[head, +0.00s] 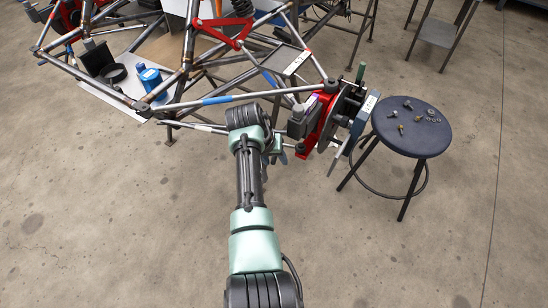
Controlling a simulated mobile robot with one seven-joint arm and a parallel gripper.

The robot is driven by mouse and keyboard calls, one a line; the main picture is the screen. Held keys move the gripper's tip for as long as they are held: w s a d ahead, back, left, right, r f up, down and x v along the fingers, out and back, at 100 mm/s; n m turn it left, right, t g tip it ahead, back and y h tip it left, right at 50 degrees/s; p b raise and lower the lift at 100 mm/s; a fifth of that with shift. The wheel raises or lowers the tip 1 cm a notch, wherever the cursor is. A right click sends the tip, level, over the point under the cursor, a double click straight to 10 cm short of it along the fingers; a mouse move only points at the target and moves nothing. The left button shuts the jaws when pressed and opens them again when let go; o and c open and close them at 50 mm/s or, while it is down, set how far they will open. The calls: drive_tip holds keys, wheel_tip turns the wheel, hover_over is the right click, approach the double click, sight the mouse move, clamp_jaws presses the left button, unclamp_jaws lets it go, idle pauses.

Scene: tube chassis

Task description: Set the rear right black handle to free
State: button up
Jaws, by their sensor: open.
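A red upright (321,124) with a dark disc (342,118) sits at the chassis's right corner. A small black part (331,86) is on top of the upright; I cannot tell whether it is the black handle or how it is set.
The tube chassis (215,100) stretches across the upper left, its bars close to my wrist. A dark round stool (412,140) with several small metal parts stands close right of the disc. A blue bottle (149,77) is among the tubes. The floor in front is clear.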

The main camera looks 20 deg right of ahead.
drive_tip(key=p+v, duration=0.3)
drive_tip(key=v, duration=1)
